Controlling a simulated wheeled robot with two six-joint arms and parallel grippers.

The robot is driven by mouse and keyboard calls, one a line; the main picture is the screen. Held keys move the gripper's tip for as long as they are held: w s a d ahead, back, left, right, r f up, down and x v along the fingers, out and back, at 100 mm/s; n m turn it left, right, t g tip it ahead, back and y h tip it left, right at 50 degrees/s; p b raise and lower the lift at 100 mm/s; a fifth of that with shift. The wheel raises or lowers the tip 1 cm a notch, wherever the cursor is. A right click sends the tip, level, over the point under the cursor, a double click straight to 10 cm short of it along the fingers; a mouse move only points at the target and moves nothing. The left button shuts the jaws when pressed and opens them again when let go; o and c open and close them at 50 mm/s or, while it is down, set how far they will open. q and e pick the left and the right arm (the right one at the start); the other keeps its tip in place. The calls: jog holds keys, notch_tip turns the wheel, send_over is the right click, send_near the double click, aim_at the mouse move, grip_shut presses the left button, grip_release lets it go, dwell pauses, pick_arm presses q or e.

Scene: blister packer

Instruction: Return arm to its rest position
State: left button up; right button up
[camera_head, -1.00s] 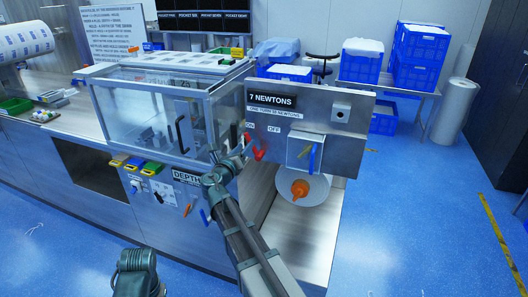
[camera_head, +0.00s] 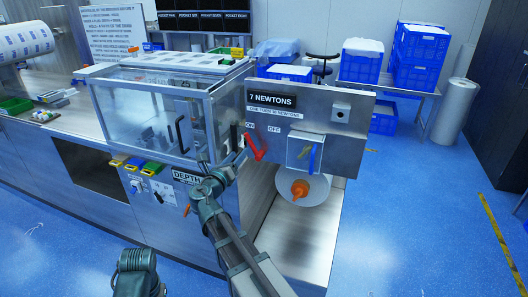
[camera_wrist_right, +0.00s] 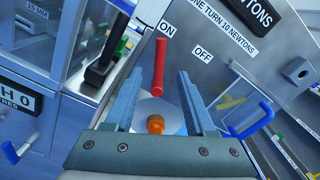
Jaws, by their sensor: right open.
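My right arm rises from the bottom middle of the head view. Its gripper (camera_head: 220,168) is in front of the machine, left of and below the red lever (camera_head: 255,147). In the right wrist view the two fingers of the gripper (camera_wrist_right: 160,97) are apart with nothing held between them. The red lever (camera_wrist_right: 158,68) shows beyond the fingers, under the ON label. The left arm shows only as a dark link at the bottom left of the head view; its gripper is not seen.
Below are a white round dish (camera_head: 318,188) and an orange piece (camera_head: 299,189). A clear-walled enclosure (camera_head: 135,110) stands left of my right gripper. Open blue floor (camera_head: 400,230) lies to the right.

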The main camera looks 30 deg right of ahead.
dwell(0.3)
jog(key=s+a+f+m+g+y+p, duration=0.3)
jog(key=s+a+f+m+g+y, duration=0.25)
jog(key=s+a+f+m, duration=0.75)
jog(key=s+a+f+m+g+y, duration=0.2)
jog(key=s+a+m+g+y, duration=0.1)
jog(key=s+a+m, duration=0.3)
jog(key=s+a+f+m+g+y+p, duration=0.1)
jog(key=s+a+f+m+g+y, duration=0.1)
jog(key=s+a+m, duration=0.4)
jog(key=s+m+g+y, duration=0.1)
jog(key=s+m+y, duration=0.1)
jog(key=shift+a+f+m, duration=0.2)
jog(key=shift+f+m, duration=0.05)
jog(key=shift+m, duration=0.15)
jog(key=shift+d, duration=0.1)
